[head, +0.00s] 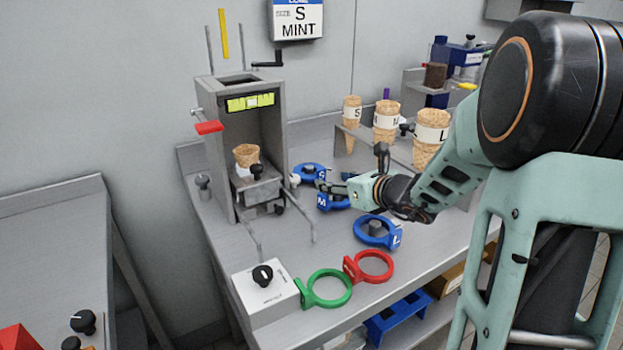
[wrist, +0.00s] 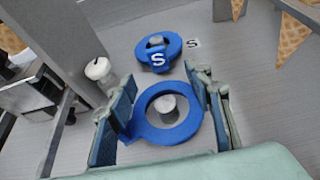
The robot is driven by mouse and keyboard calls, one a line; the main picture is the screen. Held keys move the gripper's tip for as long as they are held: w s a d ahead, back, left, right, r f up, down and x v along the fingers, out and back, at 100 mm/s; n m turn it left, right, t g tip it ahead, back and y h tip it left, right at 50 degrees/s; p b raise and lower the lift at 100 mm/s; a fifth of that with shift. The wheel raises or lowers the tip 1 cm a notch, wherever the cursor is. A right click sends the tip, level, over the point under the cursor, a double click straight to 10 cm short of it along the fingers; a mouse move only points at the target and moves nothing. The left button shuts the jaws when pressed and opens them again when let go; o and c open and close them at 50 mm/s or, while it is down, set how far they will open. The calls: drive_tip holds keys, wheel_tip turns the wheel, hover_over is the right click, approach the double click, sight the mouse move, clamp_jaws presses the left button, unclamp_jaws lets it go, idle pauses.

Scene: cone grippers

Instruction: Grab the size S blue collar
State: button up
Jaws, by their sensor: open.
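The size S blue collar (wrist: 175,43) lies around a short grey post at the back of the bench, its S tag toward me. In the head view the S collar (head: 306,174) is partly behind my gripper (head: 322,186). My gripper is open, and in the wrist view its fingers (wrist: 158,78) point toward the S collar, short of it. The size M blue collar (wrist: 192,125) shows between the fingers in that view, around its own post. I cannot tell the height of the fingers above it. The size L blue collar (head: 364,231) lies nearer the front.
A grey press (head: 218,165) holding a cone stands left of the collars; a white knob (wrist: 98,68) is close to the left finger. Cones in a rack (head: 400,150) stand right. Red (head: 388,267) and green (head: 330,304) rings lie in front.

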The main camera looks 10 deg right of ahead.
sight(322, 179)
drive_tip(key=b+x, duration=0.1)
drive_tip(key=x, duration=0.5)
drive_tip(key=shift+w+a+f, duration=0.1)
drive_tip(key=shift+w+f, duration=0.05)
drive_tip(key=shift+w, duration=0.15)
drive_tip(key=shift+c, duration=0.6)
clamp_jaws()
